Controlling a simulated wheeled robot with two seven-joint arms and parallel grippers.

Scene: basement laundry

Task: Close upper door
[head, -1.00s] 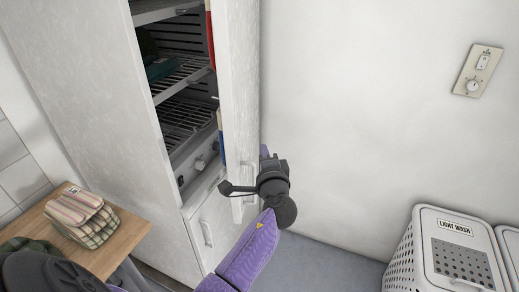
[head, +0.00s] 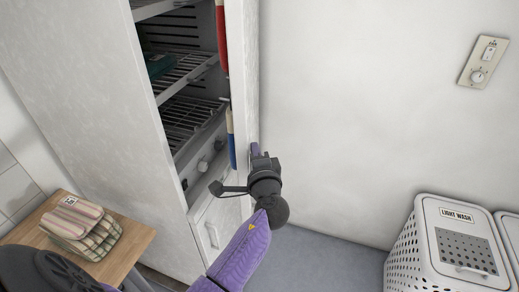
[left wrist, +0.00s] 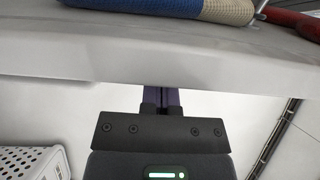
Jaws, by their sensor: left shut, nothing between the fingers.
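The upper door (head: 237,70) of the tall white cabinet stands ajar in the head view, its inner side turned to the racks. My left gripper (head: 255,150) is shut and empty, with purple fingertips beside the outer face of this door, near its lower part. In the left wrist view the paired fingers (left wrist: 160,98) point up, and their tips are hidden behind the pale door panel (left wrist: 130,55). Whether they touch it is unclear. The upper door's handle is hidden now. My right gripper is not in view.
Inside are wire racks (head: 185,118); red and blue items sit along the door's inner side. The lower door (head: 222,218) looks shut. A wooden table (head: 125,243) with folded cloths stands at left, a light wash hamper (head: 425,235) at right. Open floor lies between.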

